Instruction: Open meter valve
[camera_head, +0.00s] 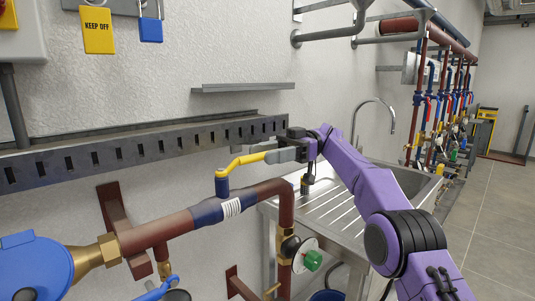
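The meter (38,266) has a blue cover and sits at the lower left, joined by a brass fitting to a brown pipe. A valve with a yellow lever handle (244,160) stands on the pipe's blue valve body (222,208). The lever points right and slightly up, roughly along the pipe. My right gripper (273,153), on the purple arm, is at the lever's free end, with its grey fingers touching or very close to it. I cannot tell whether they are closed on it. My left gripper is not in view.
A slotted grey rail (130,152) runs along the wall behind the valve. A steel sink (335,203) lies behind my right arm. A gauge with a green knob (312,261) hangs below the pipe. Open floor (498,205) lies at right.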

